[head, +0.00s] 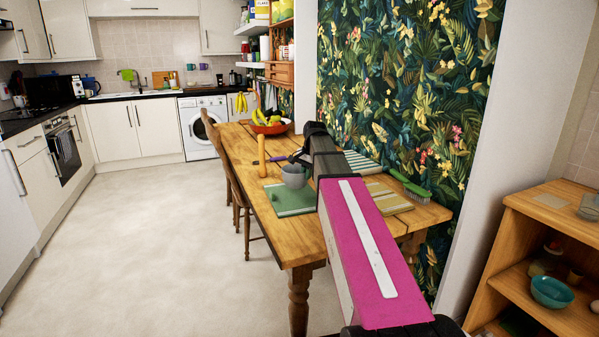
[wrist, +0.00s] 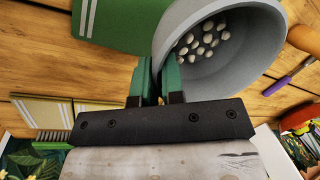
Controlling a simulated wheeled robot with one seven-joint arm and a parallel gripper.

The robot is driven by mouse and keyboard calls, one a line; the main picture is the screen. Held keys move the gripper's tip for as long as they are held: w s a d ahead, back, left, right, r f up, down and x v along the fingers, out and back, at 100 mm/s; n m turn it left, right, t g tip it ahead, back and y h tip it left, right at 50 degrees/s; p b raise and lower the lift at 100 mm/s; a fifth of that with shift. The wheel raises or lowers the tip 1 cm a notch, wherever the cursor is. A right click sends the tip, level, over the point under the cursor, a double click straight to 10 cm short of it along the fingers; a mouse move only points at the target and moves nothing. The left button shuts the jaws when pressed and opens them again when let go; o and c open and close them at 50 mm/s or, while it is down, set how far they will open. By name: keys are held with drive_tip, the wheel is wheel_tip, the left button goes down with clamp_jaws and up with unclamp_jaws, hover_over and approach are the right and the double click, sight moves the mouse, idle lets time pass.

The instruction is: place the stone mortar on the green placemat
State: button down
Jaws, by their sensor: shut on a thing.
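The grey stone mortar (head: 295,177) is at the far edge of the green placemat (head: 293,203) in the head view, overlapping it in the picture. In the wrist view the mortar (wrist: 225,70) looks upright to slightly tilted, with several small white pebble-like pieces inside. My gripper (wrist: 168,75) is shut on the mortar's rim, with its green fingers at the wall. The green placemat (wrist: 115,22) with white stripes shows beside the mortar in the wrist view. I cannot tell whether the mortar's base touches the mat or hangs just above it.
A wooden rolling pin (head: 262,156), a purple-handled utensil (head: 277,159) and a fruit bowl (head: 270,123) lie beyond the mortar. A yellowish striped mat (head: 388,196) and a green brush (head: 410,186) lie to the right. The near part of the green mat is bare.

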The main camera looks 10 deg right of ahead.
drive_tip(key=shift+w+d+f, duration=0.4)
drive_tip(key=shift+d, duration=0.1)
drive_tip(key=shift+f, duration=1.95)
drive_tip(key=shift+f, duration=0.1)
drive_tip(key=c, duration=1.2)
unclamp_jaws()
drive_tip(key=shift+c, duration=0.2)
wheel_tip(320, 180, up, 12)
drive_tip(key=s+d, duration=0.1)
drive_tip(key=shift+s+d, duration=0.3)
